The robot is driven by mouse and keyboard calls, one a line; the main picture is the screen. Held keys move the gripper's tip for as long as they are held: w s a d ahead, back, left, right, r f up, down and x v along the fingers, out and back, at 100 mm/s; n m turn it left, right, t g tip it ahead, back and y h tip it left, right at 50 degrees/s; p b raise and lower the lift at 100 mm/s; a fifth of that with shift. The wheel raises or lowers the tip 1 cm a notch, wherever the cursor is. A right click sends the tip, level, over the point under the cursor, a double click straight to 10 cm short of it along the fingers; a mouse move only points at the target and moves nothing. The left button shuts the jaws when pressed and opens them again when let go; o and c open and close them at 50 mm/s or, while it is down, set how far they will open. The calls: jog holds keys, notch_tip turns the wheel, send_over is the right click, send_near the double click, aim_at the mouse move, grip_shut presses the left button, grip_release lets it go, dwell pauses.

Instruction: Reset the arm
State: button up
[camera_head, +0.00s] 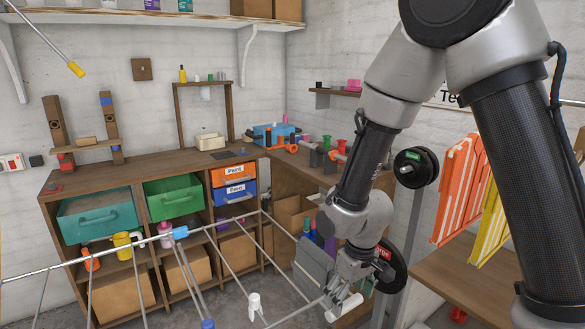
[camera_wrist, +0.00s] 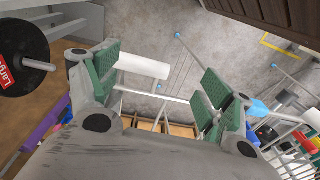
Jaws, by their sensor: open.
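My arm comes down from the upper right in the head view and ends at my gripper (camera_head: 335,290), low in the right half of the picture. In the wrist view my gripper (camera_wrist: 155,85) has its two green-padded fingers wide apart, with no object clearly held between them. A white cylinder (camera_wrist: 143,66) shows beside the left finger; it also shows by the gripper in the head view (camera_head: 345,306). I cannot tell whether it touches the finger.
A thin metal rod frame (camera_head: 130,256) crosses the foreground close to my gripper. Black weight discs (camera_head: 392,268) hang just right of it. A wooden shelf unit with a green drawer (camera_head: 174,197) and a teal drawer (camera_head: 98,216) stands behind. Orange rack (camera_head: 458,190) at right.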

jog(key=s+d+r+m+t, duration=0.1)
jog(key=s+d+r+m, duration=0.1)
jog(key=s+d+r, duration=0.2)
jog(key=s+d+r+m+t, duration=0.1)
jog(key=s+d+r, duration=0.3)
jog(key=d+r, duration=0.7)
jog(key=s+d+r+m+t, duration=0.1)
jog(key=s+d+r+m, duration=0.2)
jog(key=r, duration=0.9)
jog(key=s+d, duration=0.2)
jog(key=d, duration=0.2)
jog(key=shift+d+r+m+t+h, duration=0.2)
jog(key=shift+d+m+t+h, duration=0.1)
jog(key=shift+d+t+h, duration=0.1)
jog(key=shift+d, duration=0.1)
jog(key=shift+c, duration=0.5)
